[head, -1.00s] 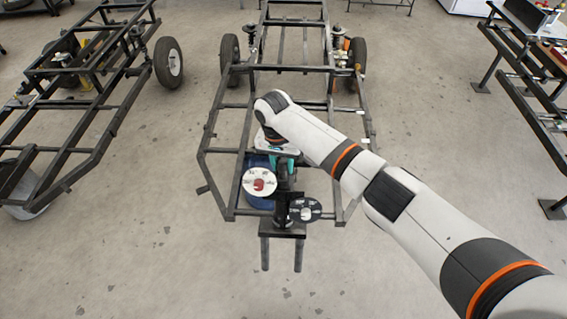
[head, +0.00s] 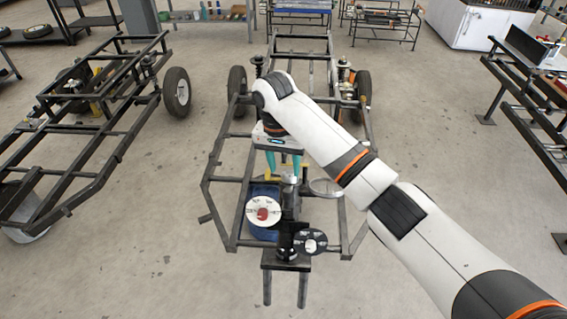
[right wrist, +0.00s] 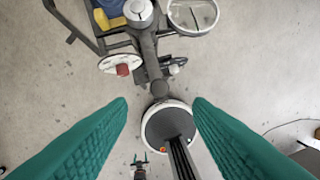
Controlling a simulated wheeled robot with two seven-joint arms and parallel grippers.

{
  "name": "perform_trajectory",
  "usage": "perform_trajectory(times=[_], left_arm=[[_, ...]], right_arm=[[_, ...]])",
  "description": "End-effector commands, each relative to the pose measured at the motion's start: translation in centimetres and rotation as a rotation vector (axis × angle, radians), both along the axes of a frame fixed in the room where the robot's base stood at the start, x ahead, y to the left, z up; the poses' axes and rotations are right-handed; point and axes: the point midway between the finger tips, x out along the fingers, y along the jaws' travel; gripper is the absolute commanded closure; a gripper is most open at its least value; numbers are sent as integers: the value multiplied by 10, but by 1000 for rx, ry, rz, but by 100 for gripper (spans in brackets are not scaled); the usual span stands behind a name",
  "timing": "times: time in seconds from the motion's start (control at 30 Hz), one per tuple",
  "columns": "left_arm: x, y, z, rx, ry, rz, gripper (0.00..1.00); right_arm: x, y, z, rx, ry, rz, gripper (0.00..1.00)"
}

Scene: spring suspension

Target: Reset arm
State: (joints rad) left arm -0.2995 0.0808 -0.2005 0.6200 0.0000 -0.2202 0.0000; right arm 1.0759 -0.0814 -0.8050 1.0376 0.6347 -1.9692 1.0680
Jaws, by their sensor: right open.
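My right arm reaches in from the right in the head view. Its gripper (head: 284,162) has teal fingers and hangs above the front of the middle chassis frame (head: 212,180), over a dark stand (head: 285,257) that carries a white disc (head: 264,212) with a red centre and a black disc (head: 311,241). In the right wrist view the two teal fingers (right wrist: 160,105) are wide apart with nothing held between them. The stand's white disc (right wrist: 118,63) shows beyond them, near the top. My left gripper is not in view.
A blue container (head: 262,193) sits behind the white disc, and a round clear-looking tray (head: 326,188) is beside the stand. Another chassis (head: 75,130) stands at the left and a dark metal rack (head: 535,120) at the right. The floor in front is clear.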

Motion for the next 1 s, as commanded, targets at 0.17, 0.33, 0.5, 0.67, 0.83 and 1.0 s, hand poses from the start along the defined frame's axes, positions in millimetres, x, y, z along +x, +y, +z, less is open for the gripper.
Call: perform_trajectory(times=[0.17, 0.33, 0.5, 0.67, 0.83, 1.0], left_arm=[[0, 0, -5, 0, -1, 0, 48], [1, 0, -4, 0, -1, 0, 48], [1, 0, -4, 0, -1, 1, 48], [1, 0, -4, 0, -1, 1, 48], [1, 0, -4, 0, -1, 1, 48], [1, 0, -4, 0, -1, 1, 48]], right_arm=[[1, 1, 14, 1, 0, 0, 54], [0, 1, 16, -1, 0, 0, 54], [0, 1, 16, 0, 1, 0, 54], [0, 1, 15, 1, 1, 1, 54], [-14, 5, -12, 51, 12, 60, 54], [-54, 5, -71, 185, -1, 194, 54]])
